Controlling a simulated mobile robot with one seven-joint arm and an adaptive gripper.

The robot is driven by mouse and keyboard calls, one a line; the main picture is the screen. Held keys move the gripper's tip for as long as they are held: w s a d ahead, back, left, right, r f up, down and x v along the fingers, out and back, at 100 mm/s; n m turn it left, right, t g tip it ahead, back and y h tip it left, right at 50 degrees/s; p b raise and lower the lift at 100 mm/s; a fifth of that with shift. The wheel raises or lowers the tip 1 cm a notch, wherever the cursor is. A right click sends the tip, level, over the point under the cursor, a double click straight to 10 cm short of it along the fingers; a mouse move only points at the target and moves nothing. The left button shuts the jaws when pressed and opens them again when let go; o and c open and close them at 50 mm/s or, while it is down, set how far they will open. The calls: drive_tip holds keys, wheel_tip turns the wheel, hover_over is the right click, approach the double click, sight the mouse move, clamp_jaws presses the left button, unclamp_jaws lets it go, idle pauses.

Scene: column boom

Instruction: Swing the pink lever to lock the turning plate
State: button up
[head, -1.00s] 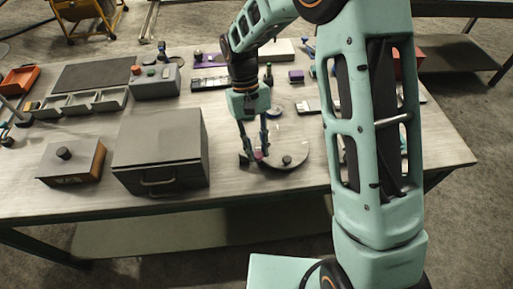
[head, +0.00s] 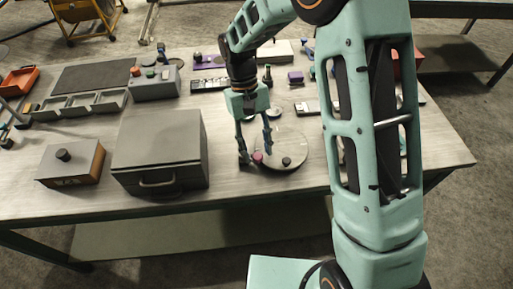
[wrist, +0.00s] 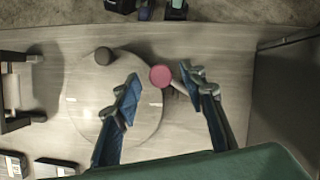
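The turning plate (head: 291,142) is a pale round disc on the workbench, with a dark knob (head: 286,161) near its front edge. The pink lever's round knob (head: 257,158) is at the disc's left front edge. In the wrist view the pink knob (wrist: 161,76) lies at the disc's right rim, and a short pale arm runs from it toward the right fingertip. My gripper (head: 256,151) is open above the lever. In the wrist view its fingertips (wrist: 163,82) stand apart on either side of the pink knob, with gaps visible. The fingers partly cover the plate and lever arm.
A grey box with a handle (head: 160,150) stands left of the plate. A smaller box with a black knob (head: 72,162) is farther left. Several small items lie behind the plate. The bench front edge is close to the plate.

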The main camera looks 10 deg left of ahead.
drive_tip(key=v, duration=1.1)
drive_tip(key=shift+r, duration=0.4)
drive_tip(key=shift+w+a, duration=0.1)
